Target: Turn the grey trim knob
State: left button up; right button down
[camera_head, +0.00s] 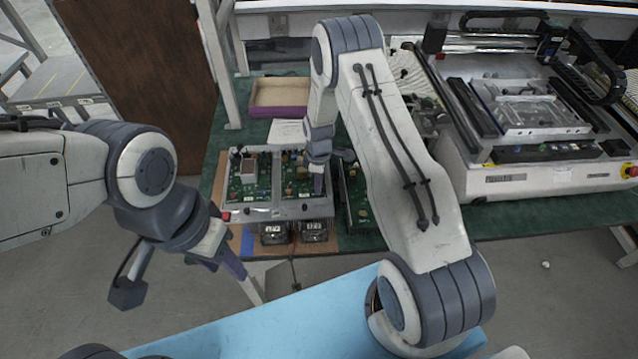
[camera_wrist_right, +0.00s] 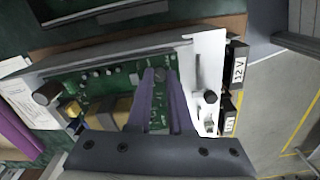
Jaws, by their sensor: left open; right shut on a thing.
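The grey trim knob (camera_wrist_right: 159,74) is a small round part on a green circuit board (camera_wrist_right: 122,82), seen between my right fingertips in the right wrist view. My right gripper (camera_wrist_right: 160,80) is shut on it, with its two purple-grey fingers converging there. In the head view my right gripper (camera_head: 318,188) points down onto the right-hand board (camera_head: 298,178) in a grey metal frame (camera_head: 275,212); its fingers hide the knob there. The knob's turn angle is too small to read. My left gripper (camera_head: 236,268) is open and empty, in front of the bench's left end.
Labelled black modules (camera_head: 273,233) sit at the frame's front edge, near a red button (camera_head: 226,216). Another green board (camera_head: 354,195) stands close on the right. A purple-sided tray (camera_head: 280,112) lies behind. A large white machine (camera_head: 540,175) fills the bench's right.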

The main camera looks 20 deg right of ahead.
jog(key=m+b, duration=0.2)
jog(key=m, duration=0.1)
jog(key=shift+f+m, duration=0.1)
jog(key=shift+m, duration=0.2)
jog(key=m+b, duration=0.2)
jog(key=m, duration=0.3)
jog(key=shift+b, duration=0.3)
jog(key=m+b, duration=0.1)
jog(key=m, duration=0.3)
jog(key=shift+m, duration=0.4)
jog(key=shift+m+b, duration=0.7)
jog(key=shift+m, duration=1.6)
jog(key=c, duration=0.8)
grip_release()
jog(key=shift+r, duration=0.25)
